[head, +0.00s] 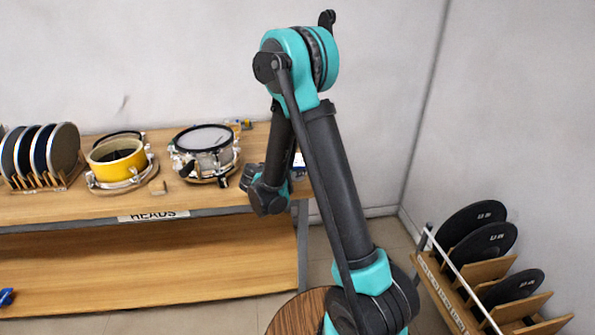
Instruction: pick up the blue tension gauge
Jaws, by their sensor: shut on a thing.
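My gripper (249,179) is at the end of my arm, over the right end of the wooden bench, just right of the white drum. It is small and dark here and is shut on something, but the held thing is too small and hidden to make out. I cannot clearly identify the blue tension gauge. Another blue object (6,297) shows at the left picture edge on the lower shelf, cut off.
A wooden rack with black discs (485,243) stands at right. A round brown top (293,312) is near my arm's base.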

